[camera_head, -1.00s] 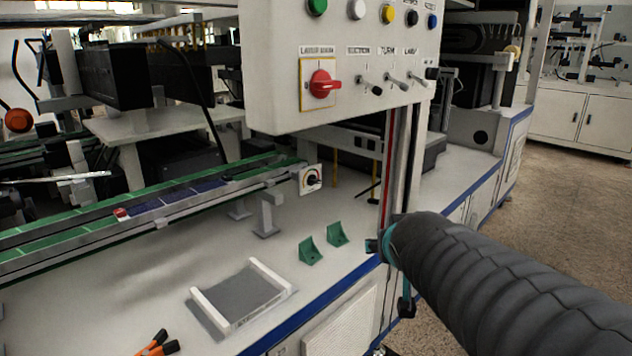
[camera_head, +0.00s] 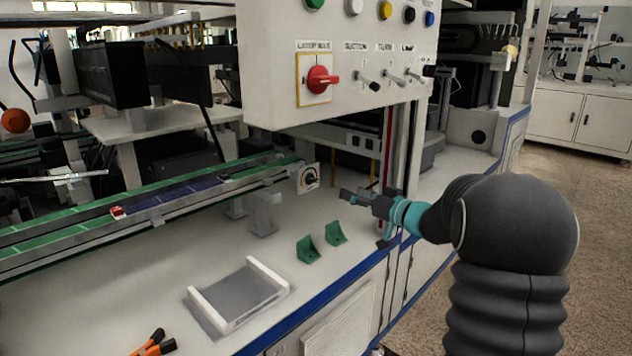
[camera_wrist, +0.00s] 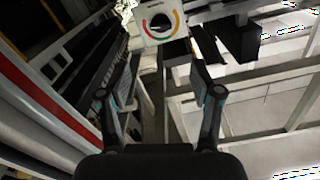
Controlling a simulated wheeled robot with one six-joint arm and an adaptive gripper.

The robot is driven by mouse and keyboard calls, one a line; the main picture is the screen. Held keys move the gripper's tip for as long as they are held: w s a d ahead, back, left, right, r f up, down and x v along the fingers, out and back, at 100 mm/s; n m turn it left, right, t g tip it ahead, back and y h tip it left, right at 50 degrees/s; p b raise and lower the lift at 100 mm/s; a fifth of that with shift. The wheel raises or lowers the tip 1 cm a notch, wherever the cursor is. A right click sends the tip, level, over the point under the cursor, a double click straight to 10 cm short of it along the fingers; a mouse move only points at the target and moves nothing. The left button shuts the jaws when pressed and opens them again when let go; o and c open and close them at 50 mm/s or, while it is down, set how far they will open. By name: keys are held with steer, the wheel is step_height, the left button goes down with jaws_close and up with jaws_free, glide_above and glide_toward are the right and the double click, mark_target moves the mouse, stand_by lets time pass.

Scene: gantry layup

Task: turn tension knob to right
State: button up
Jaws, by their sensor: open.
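The tension knob (camera_head: 312,180) is a small black dial on a white square plate at the right end of the conveyor rail. In the wrist view the black knob (camera_wrist: 160,21) shows at the top middle, with a coloured arc around it on the white plate. My gripper (camera_head: 346,196) is to the right of the knob in the head view, apart from it and pointing toward it. In the wrist view my gripper (camera_wrist: 160,90) has its two fingers spread with nothing between them, and the knob lies beyond the fingertips.
A control panel (camera_head: 280,60) with a red rotary switch (camera_head: 320,79) and several toggles hangs above. Two green brackets (camera_head: 336,233) and a grey tray with white side bars (camera_head: 193,296) lie on the white bench below. A metal post (camera_head: 264,214) stands under the rail.

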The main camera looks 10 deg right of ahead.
mark_target(315, 179)
steer(key=x, duration=1.3)
steer(key=shift+w+a, duration=0.25)
steer(key=c, duration=1.1)
steer(key=shift+c, duration=0.2)
